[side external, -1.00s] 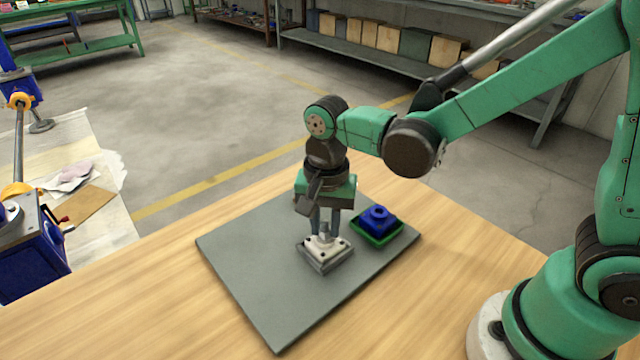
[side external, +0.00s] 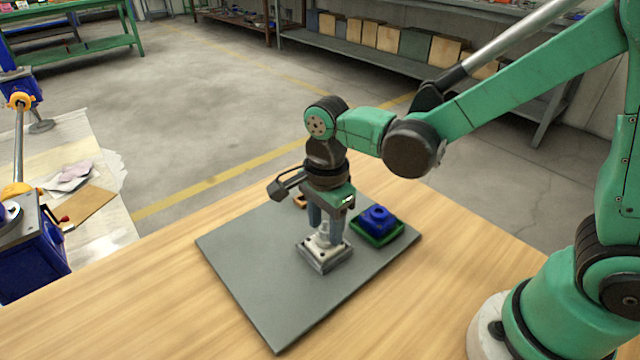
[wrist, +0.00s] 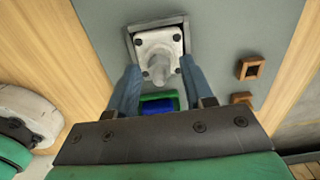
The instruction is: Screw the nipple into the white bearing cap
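The white bearing cap (side external: 325,252) sits on the grey plate, in a square grey holder. It also shows at the top of the wrist view (wrist: 152,42). The pale grey nipple (wrist: 158,72) stands upright at the middle of the cap; how deep it sits cannot be told. It also shows in the side view (side external: 323,229). My gripper (wrist: 158,76) points down over the cap, its two blue-grey fingers on either side of the nipple. In the wrist view gaps show between both fingers and the nipple, so the gripper is open.
A blue flanged part (side external: 377,217) sits in a green tray (side external: 396,231) right of the cap. Two small brown square frames (wrist: 250,68) lie on the grey plate (side external: 262,290). The plate's front left area is clear. The wooden table (side external: 430,310) surrounds it.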

